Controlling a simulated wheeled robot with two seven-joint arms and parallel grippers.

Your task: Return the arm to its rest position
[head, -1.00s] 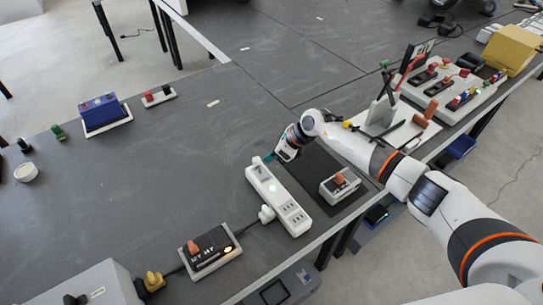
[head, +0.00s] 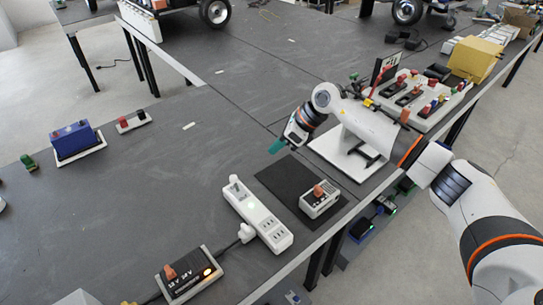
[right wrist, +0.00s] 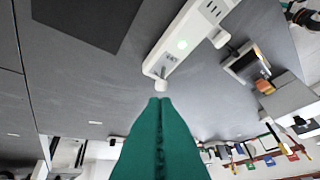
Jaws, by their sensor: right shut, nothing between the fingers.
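My right arm comes in from the right in the head view. Its gripper (head: 277,146) hangs above the dark table, beyond the white power strip (head: 257,216) and apart from it. In the right wrist view the green fingers (right wrist: 160,140) are pressed together with nothing between them. The power strip (right wrist: 190,40) shows there past the fingertips, with a lit green light and a white plug at its near end. My left gripper is not in view.
A black box with an orange switch (head: 187,279) is at the front. A blue box (head: 76,140) stands left.

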